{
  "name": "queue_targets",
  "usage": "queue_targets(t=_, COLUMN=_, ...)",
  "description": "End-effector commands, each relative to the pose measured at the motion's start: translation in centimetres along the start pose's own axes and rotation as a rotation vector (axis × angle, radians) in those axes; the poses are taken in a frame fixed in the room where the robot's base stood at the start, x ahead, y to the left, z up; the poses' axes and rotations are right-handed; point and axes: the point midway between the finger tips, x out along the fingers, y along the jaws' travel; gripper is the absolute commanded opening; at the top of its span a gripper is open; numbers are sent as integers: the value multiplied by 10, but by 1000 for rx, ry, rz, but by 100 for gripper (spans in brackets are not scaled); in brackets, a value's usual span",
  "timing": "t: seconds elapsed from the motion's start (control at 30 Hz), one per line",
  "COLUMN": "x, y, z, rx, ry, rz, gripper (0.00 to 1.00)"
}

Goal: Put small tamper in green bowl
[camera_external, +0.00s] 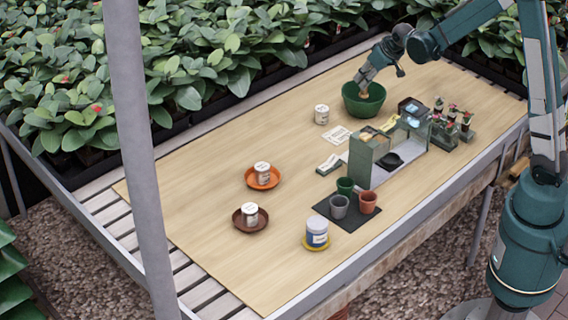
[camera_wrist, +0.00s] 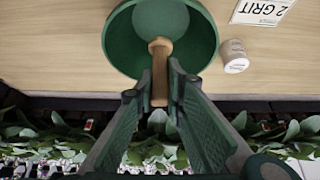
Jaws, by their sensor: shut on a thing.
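The green bowl (camera_external: 375,104) stands near the back edge of the wooden table, and its inside fills the upper middle of the wrist view (camera_wrist: 198,55). The small tamper (camera_wrist: 160,70) is a wooden piece with a rounded end and a straight handle. In the wrist view my gripper (camera_wrist: 160,75) is shut on the tamper's handle. The tamper's rounded end shows against the bowl's inside. I cannot tell whether it touches the bowl.
A white labelled tub (camera_external: 322,115) stands left of the bowl, near a "2 GRIT" card (camera_wrist: 262,10). A grey-green organizer (camera_external: 370,150) and several potted plants (camera_external: 452,124) stand to the front and right. The table's left part holds tubs on saucers (camera_external: 263,184).

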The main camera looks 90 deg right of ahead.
Motion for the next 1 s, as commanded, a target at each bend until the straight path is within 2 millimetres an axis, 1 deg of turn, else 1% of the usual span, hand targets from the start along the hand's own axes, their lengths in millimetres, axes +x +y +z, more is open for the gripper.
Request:
queue_targets(t=0.17, x=0, y=0, z=0, rx=0, ry=0, rz=0, gripper=0)
queue_targets(t=0.2, x=0, y=0, z=0, rx=0, ry=0, rz=0, gripper=17)
queue_targets(t=0.3, x=0, y=0, z=0, rx=0, ry=0, rz=0, gripper=30)
queue_targets(t=1.0, x=-1, y=0, z=-1, rx=0, ry=0, rz=0, gripper=30)
